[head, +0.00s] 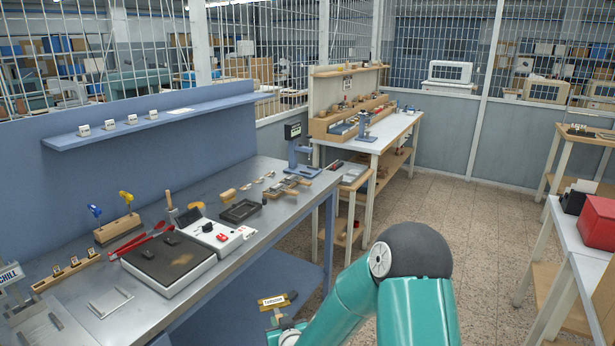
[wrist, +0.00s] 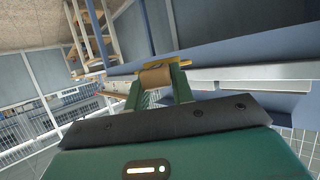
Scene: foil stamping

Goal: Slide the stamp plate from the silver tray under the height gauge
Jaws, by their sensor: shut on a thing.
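My gripper (wrist: 156,88) is shut on the stamp plate, a brass-coloured plate (wrist: 172,64) with a brown rounded handle (wrist: 155,76) between the fingers. In the head view the plate (head: 271,302) shows with a lettered white label, beyond my teal arm, in front of the blue bench and below its top. The fingers (head: 278,318) are small and partly hidden there. A blue stand with a dark display, apparently the height gauge (head: 296,150), stands at the bench's far right end. A shallow silver tray (head: 110,301) lies at the bench's near left, with nothing clearly visible in it.
The steel bench top (head: 225,258) holds a dark pad (head: 165,262), a white control box (head: 215,235), a black tray (head: 240,211) and several wooden-handled tools. A second bench (head: 385,135) carries another blue stand (head: 365,125). The tiled floor (head: 480,225) between the benches is clear.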

